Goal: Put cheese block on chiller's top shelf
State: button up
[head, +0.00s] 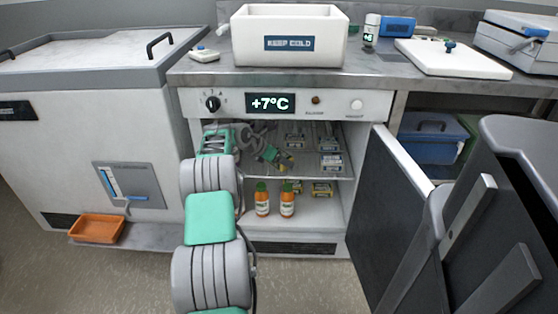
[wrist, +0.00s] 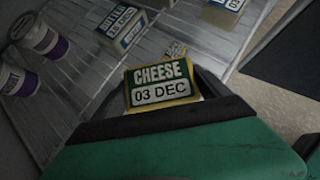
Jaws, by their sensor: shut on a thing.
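The cheese block (wrist: 162,84), yellow and green with a "CHEESE 03 DEC" label, is between the fingers of my gripper (wrist: 165,105) in the wrist view. My gripper (head: 276,160) is shut on it, inside the open chiller at the level of the top shelf. The cheese shows only as a small yellow patch (head: 284,164) in the head view. The chiller's top shelf (wrist: 75,65) is a wire rack, seen beneath the block. I cannot tell whether the block touches it. My arm hides the shelf's left part in the head view.
A butter pack (wrist: 124,24), another pack (wrist: 222,12) and purple-banded jars (wrist: 40,36) stand on the rack. Two orange bottles (head: 262,204) stand on the lower shelf. The chiller door (head: 400,220) hangs open at the right. Bare rack shows between jars and block.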

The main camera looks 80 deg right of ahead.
jog(key=o, duration=1.5)
jog(key=shift+f, duration=0.15)
jog(key=shift+c, duration=0.2)
jog(key=shift+w+a+r, duration=0.1)
jog(key=shift+r, duration=0.3)
jog(key=shift+w+a+r+p, duration=0.2)
jog(key=shift+a+r+p, duration=0.15)
jog(key=shift+r+p, duration=0.45)
jog(key=w+a+p, duration=0.1)
jog(key=w+a, duration=0.1)
jog(key=a, duration=0.1)
jog(key=w+a+f+p, duration=0.1)
jog(key=w+a, duration=0.1)
jog(key=a, duration=0.1)
jog(key=w+a, duration=0.2)
jog(key=a, duration=0.2)
jog(key=shift+w+f+p, duration=0.15)
jog(key=shift+p, duration=0.25)
